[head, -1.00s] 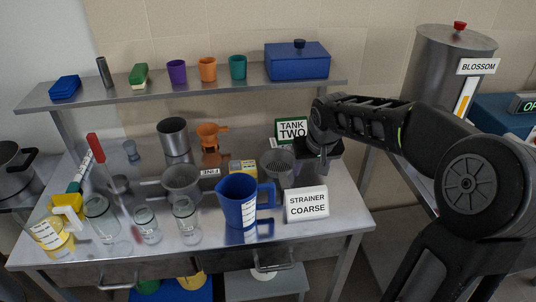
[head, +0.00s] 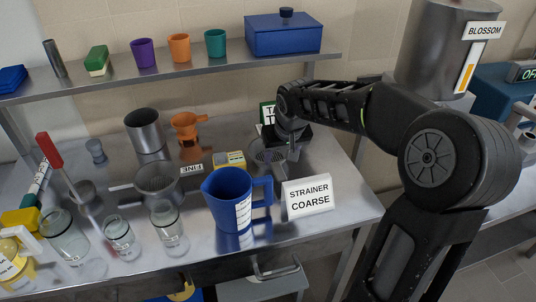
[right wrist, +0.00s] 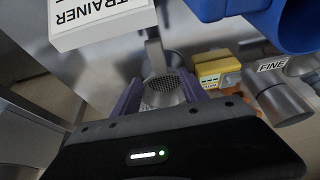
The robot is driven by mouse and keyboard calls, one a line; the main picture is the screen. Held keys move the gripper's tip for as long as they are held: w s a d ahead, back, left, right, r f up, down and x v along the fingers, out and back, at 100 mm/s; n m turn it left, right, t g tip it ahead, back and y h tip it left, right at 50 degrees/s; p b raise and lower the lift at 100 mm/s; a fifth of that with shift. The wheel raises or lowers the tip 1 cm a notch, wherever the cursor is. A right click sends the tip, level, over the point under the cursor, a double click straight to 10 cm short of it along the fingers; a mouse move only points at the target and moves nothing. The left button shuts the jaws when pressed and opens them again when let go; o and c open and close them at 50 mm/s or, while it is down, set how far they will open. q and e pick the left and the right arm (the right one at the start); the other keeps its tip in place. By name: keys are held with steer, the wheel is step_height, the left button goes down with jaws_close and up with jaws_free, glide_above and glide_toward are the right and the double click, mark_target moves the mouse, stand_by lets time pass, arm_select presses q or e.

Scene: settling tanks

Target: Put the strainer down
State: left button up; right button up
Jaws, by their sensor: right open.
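The coarse strainer (head: 267,157), a grey mesh bowl, is on the steel table behind the blue jug and the white "STRAINER COARSE" sign (head: 308,196). My right gripper (head: 290,150) is low beside it, partly covering it. In the right wrist view the strainer's mesh (right wrist: 164,91) shows between my spread purple-grey fingers, with a grey handle (right wrist: 155,57) running toward the sign. The jaws are open; contact with the strainer cannot be told. A second strainer (head: 158,181) stands left of the jug, near the "FINE" label. My left gripper is not in view.
The blue jug (head: 232,200) stands close in front. A yellow box (head: 231,160), orange funnel (head: 186,126) and steel cup (head: 144,132) stand to the left. Several glass jars line the front left. The "TANK TWO" sign (head: 267,114) is behind my gripper; a shelf (head: 190,74) runs above.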

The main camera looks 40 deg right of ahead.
mark_target(277, 166)
steer(key=shift+x, duration=1.3)
steer(key=p+x, duration=0.1)
steer(key=x, duration=0.4)
steer(key=shift+f, duration=0.2)
steer(key=shift+c, duration=0.2)
jaws_close()
